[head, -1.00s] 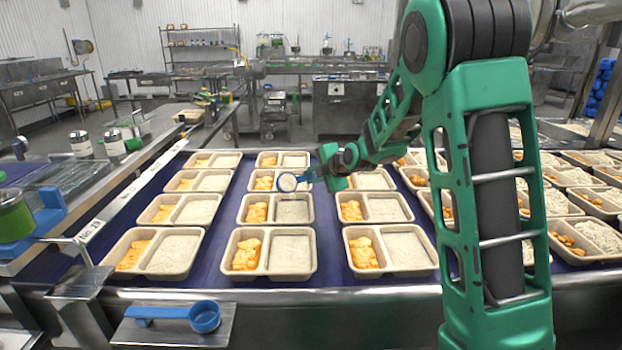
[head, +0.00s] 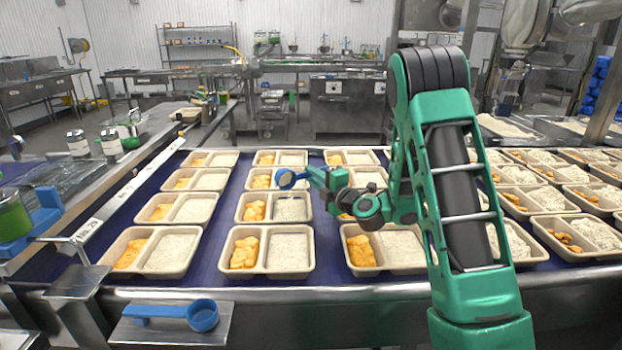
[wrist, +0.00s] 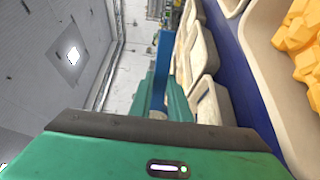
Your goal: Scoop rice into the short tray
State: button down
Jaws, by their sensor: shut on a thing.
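My gripper (head: 322,179) is shut on the handle of a blue scoop (head: 287,179). The scoop's bowl is tilted over the middle column of trays; its contents cannot be told. In the wrist view the blue handle (wrist: 162,62) stands between my green fingers; the bowl is not visible there. Below the bowl is a two-compartment tray (head: 240,218) with orange food at left and rice at right. Its rice looks greyer and lower than in the tray in front of it (head: 266,272).
Several similar filled trays stand in columns on the blue belt (head: 215,240). A second blue scoop (head: 203,316) lies on a metal plate at the front left. More trays (head: 585,240) stand at right, behind my arm. A metal rail edges the belt's front.

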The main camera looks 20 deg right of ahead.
jog(key=shift+f+t, duration=0.35)
jog(key=shift+t, duration=0.05)
jog(key=shift+s+r, duration=0.1)
jog(key=shift+r, duration=0.25)
jog(key=shift+t, duration=0.3)
dwell(0.4)
jog(key=shift+r, duration=0.1)
